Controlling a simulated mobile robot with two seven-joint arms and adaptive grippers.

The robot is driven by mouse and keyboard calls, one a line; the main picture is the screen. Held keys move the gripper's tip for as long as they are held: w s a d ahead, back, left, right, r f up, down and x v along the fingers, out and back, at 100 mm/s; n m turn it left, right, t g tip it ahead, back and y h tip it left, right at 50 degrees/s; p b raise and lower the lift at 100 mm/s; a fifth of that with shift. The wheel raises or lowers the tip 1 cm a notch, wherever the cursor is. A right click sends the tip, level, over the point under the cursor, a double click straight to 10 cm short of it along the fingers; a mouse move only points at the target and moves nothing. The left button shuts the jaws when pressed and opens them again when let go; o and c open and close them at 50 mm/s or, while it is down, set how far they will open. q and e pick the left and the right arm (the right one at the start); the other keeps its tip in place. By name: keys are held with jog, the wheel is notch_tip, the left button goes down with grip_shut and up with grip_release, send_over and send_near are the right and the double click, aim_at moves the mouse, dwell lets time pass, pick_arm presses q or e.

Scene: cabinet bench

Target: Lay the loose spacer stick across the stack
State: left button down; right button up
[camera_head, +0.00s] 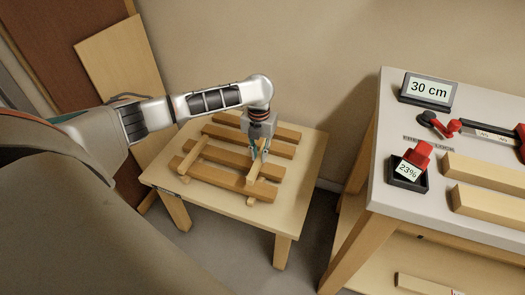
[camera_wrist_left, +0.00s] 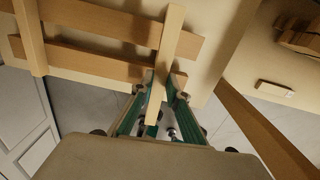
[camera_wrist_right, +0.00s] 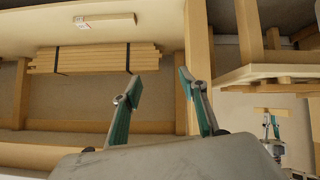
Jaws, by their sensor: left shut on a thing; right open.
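My left gripper (camera_head: 258,152) is shut on a pale spacer stick (camera_head: 255,185) above the right end of the stack. In the left wrist view the stick (camera_wrist_left: 174,35) runs between the green-lined fingers (camera_wrist_left: 158,92) and crosses over the brown boards (camera_wrist_left: 100,20). I cannot tell whether it touches them. A second stick (camera_head: 193,154) lies across the left part of the stack (camera_head: 225,181), roughly parallel to the held one; it also shows in the left wrist view (camera_wrist_left: 30,35). My right gripper (camera_wrist_right: 158,80) is open and empty.
The stack lies on a low wooden table (camera_head: 305,170). A workbench (camera_head: 410,215) stands at the right with a 30 cm display (camera_head: 428,89), a moisture meter (camera_head: 409,170) and pale boards. Its lower shelf holds a strapped bundle of sticks (camera_wrist_right: 95,58).

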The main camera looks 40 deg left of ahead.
aim_at(259, 158)
pick_arm(q)
notch_tip(259, 158, down, 3)
jog(key=shift+f+b, duration=0.15)
jog(key=shift+b, duration=0.6)
jog(key=shift+f+b, duration=0.3)
jog(key=shift+f, duration=0.95)
pick_arm(e)
jog(key=shift+w+a+f, duration=0.1)
jog(key=shift+w+f, duration=0.05)
jog(key=shift+w, duration=0.2)
jog(key=shift+s+a+f, duration=0.1)
jog(key=shift+s+f, duration=0.2)
jog(key=shift+s, duration=0.05)
pick_arm(q)
jog(key=shift+f, duration=0.6)
pick_arm(e)
jog(key=shift+f, duration=0.15)
jog(key=shift+w, duration=0.1)
jog(key=shift+w+r, duration=0.25)
jog(key=shift+r, duration=0.35)
